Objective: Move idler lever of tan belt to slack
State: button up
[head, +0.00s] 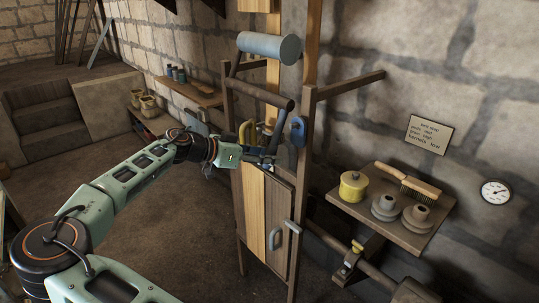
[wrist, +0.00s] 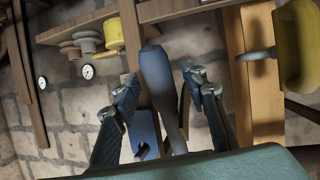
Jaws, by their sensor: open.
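In the wrist view the blue handle (wrist: 156,75) stands between my fingers, with a gap on either side. My gripper (head: 278,148) is open beside the frame; both fingers (wrist: 163,85) show in the wrist view. A yellow lever handle (head: 246,132) is left of the blue one, and its yellow part (wrist: 300,45) shows right of my fingers. Tan belt strips (head: 273,75) run up the frame; one (wrist: 262,80) shows in the wrist view. Which lever serves the tan belt is unclear.
A grey-blue drum (head: 268,47) and a dark wooden roller (head: 262,95) cross the frame above my gripper. A shelf (head: 400,232) with pots and a brush juts out at right. A sign (head: 429,135) and gauge (head: 495,192) hang on the wall.

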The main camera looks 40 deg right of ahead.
jog(key=shift+d+f, duration=0.15)
jog(key=shift+d, duration=0.2)
jog(key=shift+c, duration=0.4)
grip_shut()
